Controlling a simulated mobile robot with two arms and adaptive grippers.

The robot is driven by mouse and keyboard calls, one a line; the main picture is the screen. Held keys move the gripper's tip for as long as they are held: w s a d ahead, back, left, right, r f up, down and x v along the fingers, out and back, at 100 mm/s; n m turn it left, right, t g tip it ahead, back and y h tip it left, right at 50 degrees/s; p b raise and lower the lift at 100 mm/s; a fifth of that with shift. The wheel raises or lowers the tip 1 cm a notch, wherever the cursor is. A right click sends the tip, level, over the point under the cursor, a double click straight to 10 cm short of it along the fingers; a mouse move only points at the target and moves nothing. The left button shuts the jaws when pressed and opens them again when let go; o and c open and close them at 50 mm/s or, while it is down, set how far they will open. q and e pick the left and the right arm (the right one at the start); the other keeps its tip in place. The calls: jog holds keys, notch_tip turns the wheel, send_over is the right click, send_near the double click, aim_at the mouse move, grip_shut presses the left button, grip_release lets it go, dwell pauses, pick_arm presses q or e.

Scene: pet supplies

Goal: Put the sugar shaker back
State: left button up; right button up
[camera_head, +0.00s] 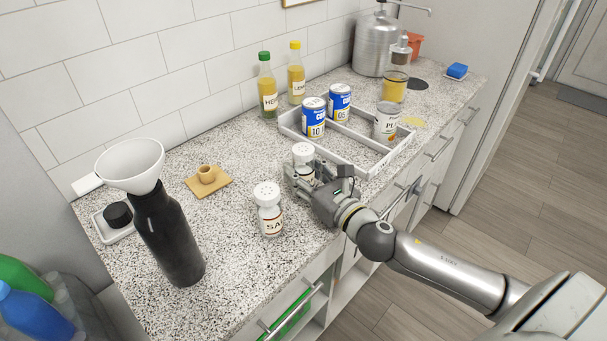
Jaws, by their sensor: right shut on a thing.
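My right gripper (313,186) is shut on a glass shaker with a white cap (303,153). The gripper hides most of this shaker's body, and its label cannot be read. It is upright, at the near left corner of the white divided tray (347,161); I cannot tell whether it touches the counter. A second white-capped shaker (268,211), with a label starting "SA", stands upright on the counter to the left of the gripper. My left gripper is not in view.
The tray holds two blue cans (313,120) and a white-labelled can (387,122). Green-capped (267,88) and yellow-capped (296,74) bottles stand behind it. A black bottle with a white funnel (170,235) and a wooden piece (208,181) are at left. Counter between them is clear.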

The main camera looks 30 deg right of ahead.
jog(key=shift+f, duration=0.15)
jog(key=o, duration=1.1)
jog(key=shift+r, duration=0.2)
jog(key=shift+s+f, duration=0.15)
jog(key=shift+s, duration=0.15)
jog(key=s, duration=0.3)
jog(key=s+d+b, duration=0.1)
jog(key=s, duration=0.2)
jog(key=s+b, duration=0.1)
jog(key=s, duration=0.2)
jog(key=shift+s+d, duration=0.15)
jog(key=shift+s, duration=0.1)
jog(key=shift+s+d, duration=0.15)
jog(key=shift+s, duration=0.75)
